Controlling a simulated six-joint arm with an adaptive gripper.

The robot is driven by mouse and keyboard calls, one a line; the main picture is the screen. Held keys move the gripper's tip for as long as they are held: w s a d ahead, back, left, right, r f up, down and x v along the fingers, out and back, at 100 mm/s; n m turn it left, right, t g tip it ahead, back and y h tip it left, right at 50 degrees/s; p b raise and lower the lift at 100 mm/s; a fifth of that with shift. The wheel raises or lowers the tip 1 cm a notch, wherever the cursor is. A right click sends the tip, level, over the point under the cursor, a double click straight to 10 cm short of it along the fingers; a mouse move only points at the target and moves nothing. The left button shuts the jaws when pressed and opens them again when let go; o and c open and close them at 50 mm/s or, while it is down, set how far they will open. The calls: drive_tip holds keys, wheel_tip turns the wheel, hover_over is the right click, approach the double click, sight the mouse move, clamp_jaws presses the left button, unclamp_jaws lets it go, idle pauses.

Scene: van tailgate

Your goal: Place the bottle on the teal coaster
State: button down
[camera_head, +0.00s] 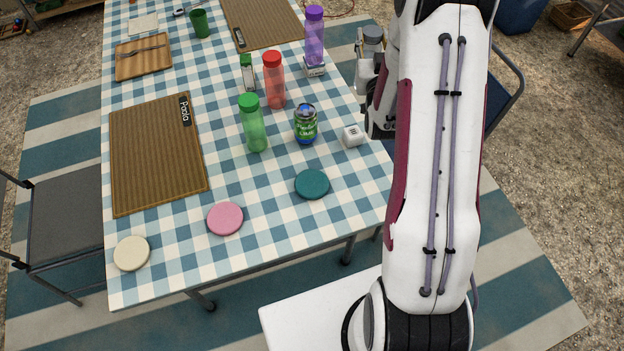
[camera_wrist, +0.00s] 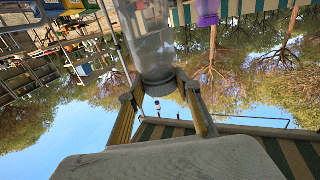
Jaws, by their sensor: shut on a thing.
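My gripper (camera_wrist: 159,90) is shut on a clear greyish bottle (camera_wrist: 150,42) with a dark grey cap, seen close up in the wrist view. In the head view the bottle's cap (camera_head: 373,36) shows at the table's far right edge, beside my arm, which hides part of the gripper and bottle. The bottle looks roughly upright; its base is hidden. The teal coaster (camera_head: 312,184) lies flat and bare near the front right of the table, nearer the head camera than the gripper and apart from it.
Near the coaster stand a green can (camera_head: 305,124), a white die (camera_head: 352,136) and a green bottle (camera_head: 255,125). A red bottle (camera_head: 274,82) and a purple bottle (camera_head: 314,38) stand farther back. Pink (camera_head: 225,218) and cream (camera_head: 132,253) coasters lie left. The cloth around the teal coaster is clear.

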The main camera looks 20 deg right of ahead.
drive_tip(key=shift+s+d+r+y, duration=0.3)
drive_tip(key=shift+s+d, duration=0.1)
drive_tip(key=shift+d, duration=0.1)
drive_tip(key=shift+s+a+r+n+y, duration=0.1)
drive_tip(key=shift+s+n+y, duration=0.2)
drive_tip(key=shift+n+y, duration=0.3)
drive_tip(key=s+a+n+g+y, duration=0.6)
drive_tip(key=s+a+n+y, duration=0.7)
drive_tip(key=s+a+y, duration=0.4)
drive_tip(key=shift+s+a+r+n+g+y, duration=0.35)
drive_tip(key=shift+a+y, duration=0.75)
drive_tip(key=shift+a, duration=1.3)
drive_tip(key=shift+f, duration=0.2)
drive_tip(key=shift+f, duration=2.85)
